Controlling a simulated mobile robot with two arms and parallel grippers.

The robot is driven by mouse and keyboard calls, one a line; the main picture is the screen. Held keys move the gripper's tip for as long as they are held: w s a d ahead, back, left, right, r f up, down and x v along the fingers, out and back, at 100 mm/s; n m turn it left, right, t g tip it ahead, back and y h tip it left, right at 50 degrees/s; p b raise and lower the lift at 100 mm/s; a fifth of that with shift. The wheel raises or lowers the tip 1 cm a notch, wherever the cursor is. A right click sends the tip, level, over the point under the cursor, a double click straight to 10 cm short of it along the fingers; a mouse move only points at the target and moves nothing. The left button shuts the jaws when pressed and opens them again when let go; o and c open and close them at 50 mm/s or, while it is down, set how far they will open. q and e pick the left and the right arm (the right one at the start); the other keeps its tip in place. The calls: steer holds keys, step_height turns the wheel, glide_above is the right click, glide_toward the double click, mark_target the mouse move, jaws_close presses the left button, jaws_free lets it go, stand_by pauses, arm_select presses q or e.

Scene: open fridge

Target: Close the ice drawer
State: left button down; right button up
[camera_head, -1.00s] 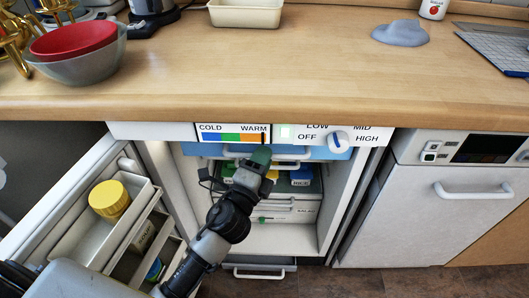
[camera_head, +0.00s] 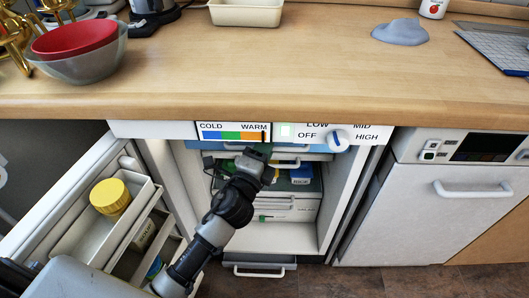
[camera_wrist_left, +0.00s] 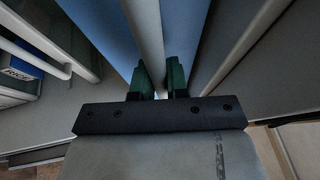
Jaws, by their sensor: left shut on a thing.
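The ice drawer, with a blue front (camera_head: 318,157), is at the top of the open fridge, just under the control panel. Its front also shows blue in the left wrist view (camera_wrist_left: 104,28). My left gripper (camera_head: 258,152) reaches into the fridge to this drawer. In the left wrist view its green fingers (camera_wrist_left: 160,80) are shut on the pale drawer handle (camera_wrist_left: 148,32), one on each side. In the head view the arm and panel hide part of the drawer. My right gripper is not in view.
The open fridge door (camera_head: 75,215) with shelves and a yellow-lidded jar (camera_head: 110,197) stands at the left. Lower white drawers (camera_head: 290,208) and a blue RICE box (camera_head: 301,175) are below. The counter edge (camera_head: 300,112) overhangs above.

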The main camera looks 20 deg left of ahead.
arm_select(q)
steer(key=w, duration=0.2)
steer(key=w+a, duration=0.1)
steer(key=w, duration=0.2)
steer(key=w+a, duration=0.1)
steer(key=w, duration=0.1)
steer(key=shift+w+b, duration=0.25)
steer(key=shift+b, duration=0.1)
steer(key=shift+w+a, duration=0.2)
steer(key=shift+w, duration=0.35)
steer(key=shift+w+a, duration=0.2)
steer(key=shift+w, duration=0.35)
steer(key=c, duration=1.4)
jaws_free()
steer(key=shift+s, duration=0.1)
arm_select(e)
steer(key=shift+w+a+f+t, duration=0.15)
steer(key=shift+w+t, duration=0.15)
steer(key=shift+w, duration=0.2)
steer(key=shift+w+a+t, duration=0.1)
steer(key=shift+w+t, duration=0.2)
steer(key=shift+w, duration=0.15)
arm_select(q)
steer(key=v, duration=1.1)
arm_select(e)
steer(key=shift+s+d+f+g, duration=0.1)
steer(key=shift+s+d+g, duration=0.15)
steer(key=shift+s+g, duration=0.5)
